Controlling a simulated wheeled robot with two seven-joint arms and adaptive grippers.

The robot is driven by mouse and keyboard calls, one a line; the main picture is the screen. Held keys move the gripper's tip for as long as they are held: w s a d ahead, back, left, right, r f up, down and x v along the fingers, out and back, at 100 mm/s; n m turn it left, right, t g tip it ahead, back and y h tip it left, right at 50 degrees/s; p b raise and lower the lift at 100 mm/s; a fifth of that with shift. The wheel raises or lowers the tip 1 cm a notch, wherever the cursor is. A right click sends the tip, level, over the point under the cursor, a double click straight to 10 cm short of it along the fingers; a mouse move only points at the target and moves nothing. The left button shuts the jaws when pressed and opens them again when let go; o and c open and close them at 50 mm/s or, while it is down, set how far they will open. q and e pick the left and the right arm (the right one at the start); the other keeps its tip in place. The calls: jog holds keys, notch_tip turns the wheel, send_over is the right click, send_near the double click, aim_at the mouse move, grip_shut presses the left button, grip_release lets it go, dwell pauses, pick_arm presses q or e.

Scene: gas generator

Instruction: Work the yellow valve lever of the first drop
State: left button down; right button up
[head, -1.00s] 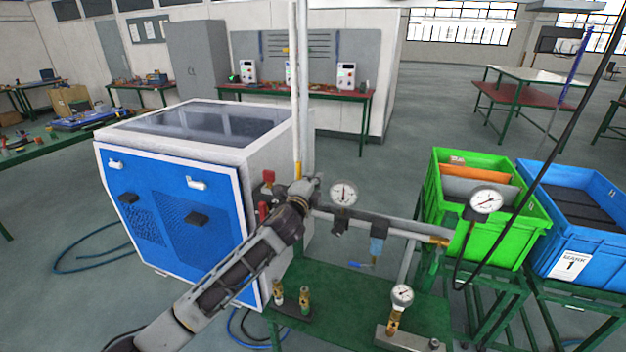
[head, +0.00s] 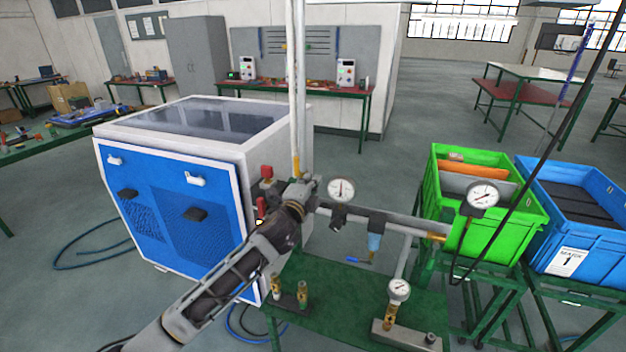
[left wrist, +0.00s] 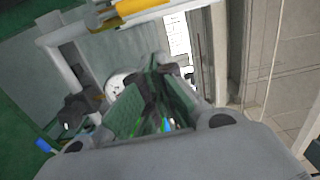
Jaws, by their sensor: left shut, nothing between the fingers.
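A narrow yellow strip that looks like the valve lever (head: 296,165) lies along the white vertical drop pipe (head: 297,80), just above the pipe joint. In the left wrist view, a yellow bar (left wrist: 140,7) crosses the top edge beside a pale pipe; it looks like the same lever. My left gripper (head: 301,188) is at the pipe joint just below the yellow strip, shut and empty. Its fingers (left wrist: 155,75) point away in the left wrist view, below the yellow bar. Whether they touch the lever or pipe cannot be told. My right gripper is not in view.
A blue-and-white cabinet (head: 170,215) stands left of the pipe, with red handles (head: 261,208) close by. A horizontal pipe (head: 385,219) with a gauge (head: 341,190) and filter (head: 374,243) runs right. A green table (head: 340,310) lies below, and a green crate (head: 510,232) stands right.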

pick_arm(q)
jog(key=v, duration=0.6)
jog(key=shift+b, duration=0.4)
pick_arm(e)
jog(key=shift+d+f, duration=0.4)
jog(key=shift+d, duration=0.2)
pick_arm(q)
jog(key=shift+s, duration=0.1)
jog(key=shift+n, duration=0.3)
